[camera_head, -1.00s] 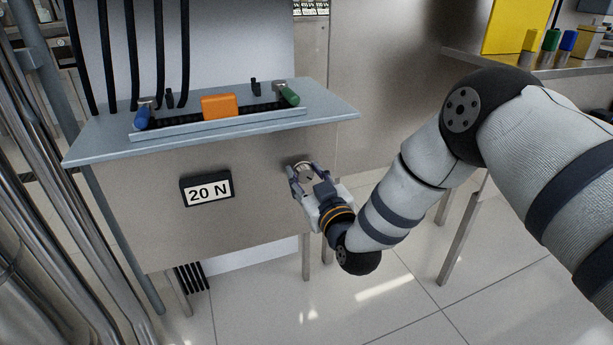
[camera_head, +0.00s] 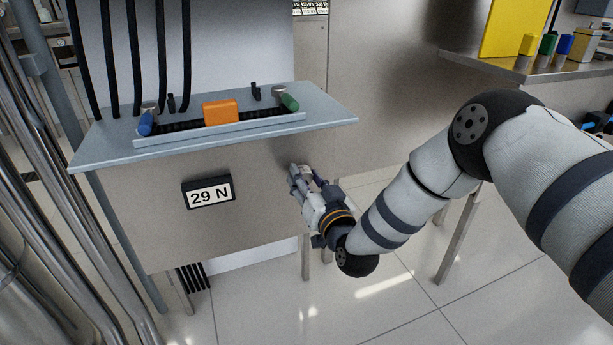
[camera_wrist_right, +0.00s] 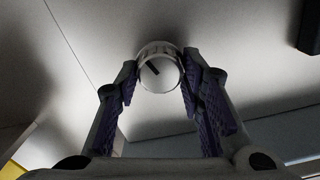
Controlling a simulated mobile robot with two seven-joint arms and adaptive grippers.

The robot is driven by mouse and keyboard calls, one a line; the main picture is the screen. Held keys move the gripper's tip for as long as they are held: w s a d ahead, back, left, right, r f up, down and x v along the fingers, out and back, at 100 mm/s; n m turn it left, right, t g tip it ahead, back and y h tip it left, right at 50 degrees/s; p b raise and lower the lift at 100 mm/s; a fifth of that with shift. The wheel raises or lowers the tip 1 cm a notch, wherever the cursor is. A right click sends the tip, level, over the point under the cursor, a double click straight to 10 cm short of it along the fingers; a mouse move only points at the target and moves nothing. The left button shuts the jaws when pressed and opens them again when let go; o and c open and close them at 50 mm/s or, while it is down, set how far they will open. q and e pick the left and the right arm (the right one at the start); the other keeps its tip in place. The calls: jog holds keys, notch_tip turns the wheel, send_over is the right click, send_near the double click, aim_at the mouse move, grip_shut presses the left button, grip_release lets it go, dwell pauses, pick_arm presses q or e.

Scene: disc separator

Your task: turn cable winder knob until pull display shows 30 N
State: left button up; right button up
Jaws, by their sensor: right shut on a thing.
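The pull display (camera_head: 208,192) on the front panel of the bench reads 29 N. The winder knob (camera_wrist_right: 160,68) is a round, pale metal knob with a dark mark on its face. It sticks out of the front panel, to the right of the display. My right gripper (camera_head: 305,174) is at the knob, and in the right wrist view its two fingers (camera_wrist_right: 160,82) are shut on the knob from both sides. In the head view the gripper hides the knob. My left gripper is not in view.
On the bench top (camera_head: 95,150) are a rail with an orange block (camera_head: 220,111), a blue-ended part (camera_head: 146,123) and a green-ended part (camera_head: 289,102). Black cables hang behind at the left. A side table (camera_head: 500,64) stands at the right. Clear floor lies below my right arm.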

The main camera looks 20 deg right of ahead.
jog(key=shift+m, duration=1.6)
jog(key=o, duration=1.2)
jog(key=s, duration=1.2)
jog(key=shift+d, duration=0.3)
